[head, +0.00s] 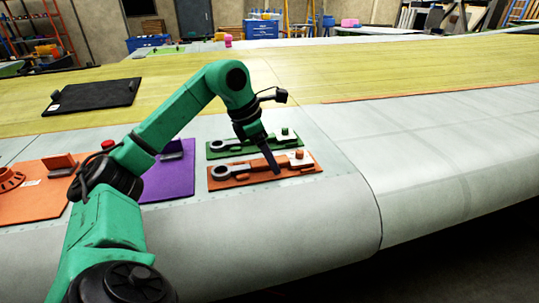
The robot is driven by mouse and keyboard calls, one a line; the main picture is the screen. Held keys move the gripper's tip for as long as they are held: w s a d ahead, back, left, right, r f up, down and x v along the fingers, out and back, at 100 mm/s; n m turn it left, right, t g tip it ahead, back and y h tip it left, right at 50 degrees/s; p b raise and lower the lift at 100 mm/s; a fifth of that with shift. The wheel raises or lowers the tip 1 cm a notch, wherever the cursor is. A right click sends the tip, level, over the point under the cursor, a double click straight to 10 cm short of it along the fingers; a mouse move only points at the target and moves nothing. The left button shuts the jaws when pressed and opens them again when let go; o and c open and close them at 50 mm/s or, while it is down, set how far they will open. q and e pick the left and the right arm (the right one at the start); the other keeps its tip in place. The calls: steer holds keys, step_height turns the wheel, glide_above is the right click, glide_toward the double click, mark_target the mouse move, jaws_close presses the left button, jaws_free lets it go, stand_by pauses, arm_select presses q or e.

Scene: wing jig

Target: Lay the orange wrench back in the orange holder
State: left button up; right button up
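The orange holder (303,168) is a flat board on the pale wing surface. The orange wrench, with a grey ring end (221,172), lies lengthwise along this holder, its ring toward the left. My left gripper (273,170) points down over the right half of the holder, its dark fingers close to the wrench. The fingers overlap in this view, so I cannot tell whether they are open, shut or touching the wrench. They hide part of the wrench's handle. My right gripper is not in view.
A green holder (214,154) with a similar wrench lies just behind the orange one. A purple board (175,182) and a larger orange board (35,205) lie to the left. A black board (95,95) lies farther back. The wing's front edge curves down nearby.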

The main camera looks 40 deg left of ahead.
arm_select(q)
steer(key=p+v, duration=0.4)
steer(key=v, duration=1)
steer(key=shift+s+r, duration=0.2)
steer(key=shift+r, duration=0.1)
